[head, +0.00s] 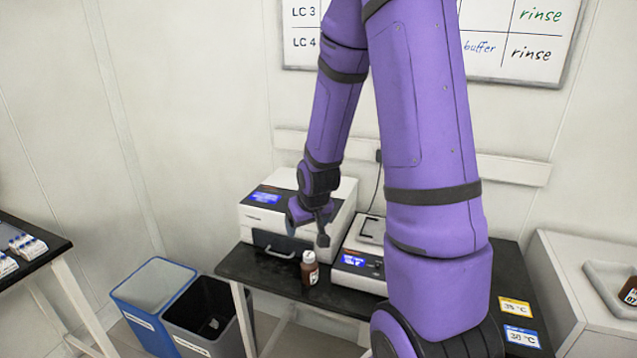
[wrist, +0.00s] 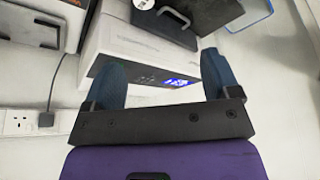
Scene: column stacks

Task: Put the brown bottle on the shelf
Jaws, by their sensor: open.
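A brown bottle (head: 309,270) with a white cap stands upright on the black bench, in front of the white instruments. My gripper (head: 322,236) is just above and behind it in the head view, apart from it as far as I can see. In the wrist view my gripper (wrist: 160,72) has its two blue fingers spread wide with nothing between them. A round white thing at the wrist view's top edge may be the bottle's cap. Another brown bottle (head: 630,290) is partly visible at the right edge. I cannot identify a shelf for certain.
A white instrument (head: 270,215) and a smaller device (head: 358,262) stand on the black bench (head: 245,268). A pale tray (head: 598,275) is at right. Two bins (head: 150,290) stand on the floor at left. A pale strip (head: 515,170) runs along the wall.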

